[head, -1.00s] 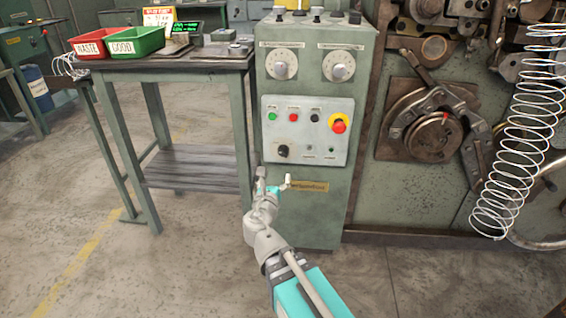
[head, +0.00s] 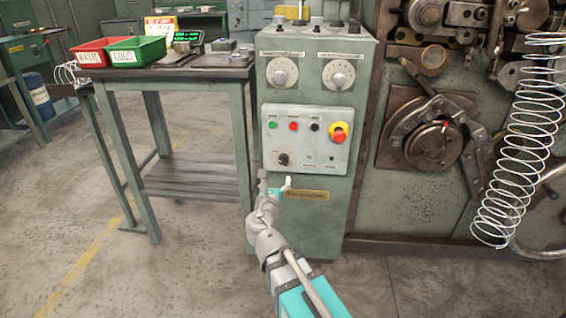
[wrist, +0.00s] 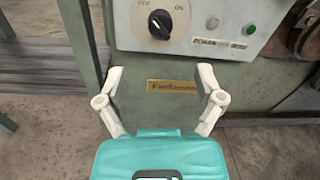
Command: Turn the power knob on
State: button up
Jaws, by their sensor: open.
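The power knob (head: 283,159) is a black rotary knob at the lower left of the light grey control panel (head: 335,163). In the wrist view the knob (wrist: 160,24) sits between OFF and ON labels, and its white pointer line slants toward the upper left, the OFF side. My gripper (head: 275,184) is below the knob in the head view, in front of the green cabinet. In the wrist view my gripper (wrist: 160,75) has its two fingers spread wide with nothing between them. The knob lies beyond the fingertips, apart from them.
The panel also carries green, red and black buttons and a red emergency stop (head: 339,136) on yellow. Two dials (head: 338,75) sit above. A work table (head: 190,70) with red and green bins stands left. A large wire coil (head: 510,140) hangs right.

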aim_at(282, 163)
jog(key=w, duration=0.7)
jog(key=w+d, duration=0.1)
jog(key=w, duration=0.2)
jog(key=shift+w, duration=0.3)
jog(key=shift+c, duration=0.3)
jog(key=shift+d, duration=0.1)
jog(key=c, duration=1.1)
